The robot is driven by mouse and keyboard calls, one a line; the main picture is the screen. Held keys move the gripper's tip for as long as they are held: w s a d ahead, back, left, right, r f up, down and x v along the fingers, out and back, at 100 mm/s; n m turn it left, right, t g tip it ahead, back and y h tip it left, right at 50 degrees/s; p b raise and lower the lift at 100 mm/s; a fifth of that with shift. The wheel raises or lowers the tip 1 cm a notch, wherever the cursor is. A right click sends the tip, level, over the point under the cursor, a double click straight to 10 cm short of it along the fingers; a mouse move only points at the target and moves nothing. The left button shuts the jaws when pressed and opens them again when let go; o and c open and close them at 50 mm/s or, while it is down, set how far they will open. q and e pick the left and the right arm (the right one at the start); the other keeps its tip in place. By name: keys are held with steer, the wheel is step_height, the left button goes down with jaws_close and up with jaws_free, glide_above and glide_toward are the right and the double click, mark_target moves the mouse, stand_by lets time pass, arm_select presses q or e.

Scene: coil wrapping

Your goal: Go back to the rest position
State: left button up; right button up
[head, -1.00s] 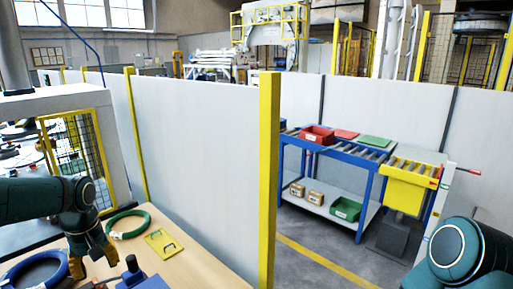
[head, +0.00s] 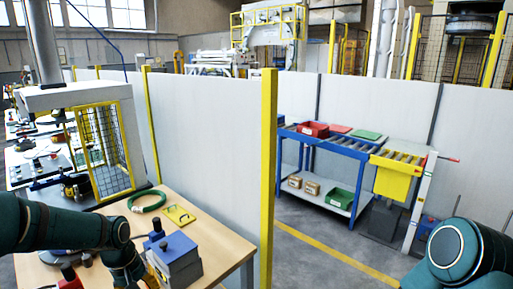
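My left arm comes in from the left over the wooden table (head: 215,232). My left gripper (head: 148,280) is at the bottom edge, beside a blue and grey block with a black knob (head: 176,256). Its fingers are mostly cut off or hidden, so I cannot tell how far they are apart. A green coil (head: 147,201) lies flat on the table behind it, apart from the gripper. A yellow plate (head: 179,215) lies to the right of the coil. My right arm shows only as a rounded link at the lower right; its gripper is out of view.
A press with a yellow mesh guard (head: 104,150) stands at the left. A grey partition with a yellow post (head: 268,170) runs behind and right of the table. Beyond it is a blue roller rack (head: 328,145) with bins. Grey floor lies open between.

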arm_select(q)
steer(key=s+d+f+m+h, duration=0.1)
steer(key=s+d+f+m, duration=0.1)
steer(key=s+d+f, duration=0.5)
steer(key=s+d+f+m+h, duration=0.1)
steer(key=s+d+f, duration=0.6)
steer(key=d+f, duration=0.7)
steer(key=shift+d+f+m+t+h, duration=0.3)
steer(key=shift+d+f+m+t, duration=0.1)
steer(key=shift+m, duration=0.3)
steer(key=shift+s, duration=0.1)
